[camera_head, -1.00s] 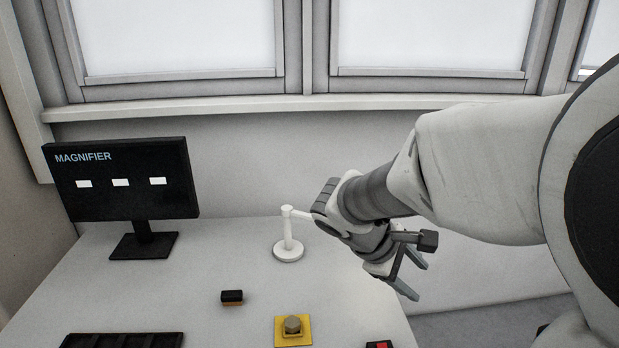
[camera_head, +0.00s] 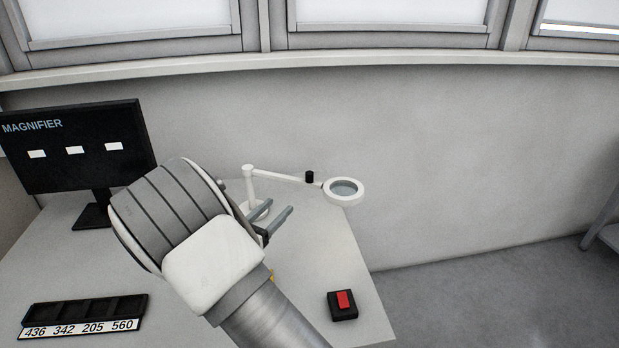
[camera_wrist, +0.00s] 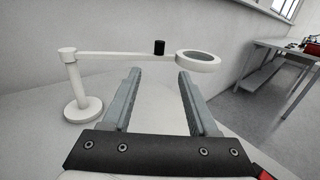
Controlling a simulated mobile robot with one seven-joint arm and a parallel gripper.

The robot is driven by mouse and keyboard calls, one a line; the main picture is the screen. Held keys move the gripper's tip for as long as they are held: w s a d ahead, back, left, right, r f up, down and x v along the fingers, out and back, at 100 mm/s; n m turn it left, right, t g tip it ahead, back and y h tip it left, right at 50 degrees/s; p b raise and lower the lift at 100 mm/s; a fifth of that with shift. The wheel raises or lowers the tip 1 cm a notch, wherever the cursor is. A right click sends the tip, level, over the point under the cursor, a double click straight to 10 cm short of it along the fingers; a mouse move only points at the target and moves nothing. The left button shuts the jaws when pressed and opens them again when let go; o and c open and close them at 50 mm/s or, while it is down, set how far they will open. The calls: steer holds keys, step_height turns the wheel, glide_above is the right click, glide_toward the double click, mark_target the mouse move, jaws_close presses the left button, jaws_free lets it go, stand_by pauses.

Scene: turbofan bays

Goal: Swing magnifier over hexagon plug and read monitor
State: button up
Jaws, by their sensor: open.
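The white magnifier (camera_head: 343,190) is a ring lens on a long arm from a round-based post at the back of the table. A black knob (camera_head: 309,177) stands on its arm near the lens. My gripper (camera_head: 281,214) is open and empty, in front of the magnifier's arm and apart from it. In the wrist view the magnifier lens (camera_wrist: 198,61) and the knob (camera_wrist: 159,47) lie beyond my open fingers (camera_wrist: 158,85). The monitor (camera_head: 75,150) reads MAGNIFIER above three blank white boxes. The hexagon plug is hidden behind my arm.
A black tray (camera_head: 128,306) labelled 436, 342, 205, 560 lies at the front left. A black box with a red button (camera_head: 343,300) sits near the right table edge. Grey floor lies right of the table. A bench (camera_wrist: 285,55) stands farther right in the wrist view.

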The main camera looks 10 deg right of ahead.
mark_target(307, 178)
steer(key=x, duration=1.7)
steer(key=shift+w+f, duration=0.1)
steer(key=shift+w, duration=0.05)
jaws_close()
stand_by(0.8)
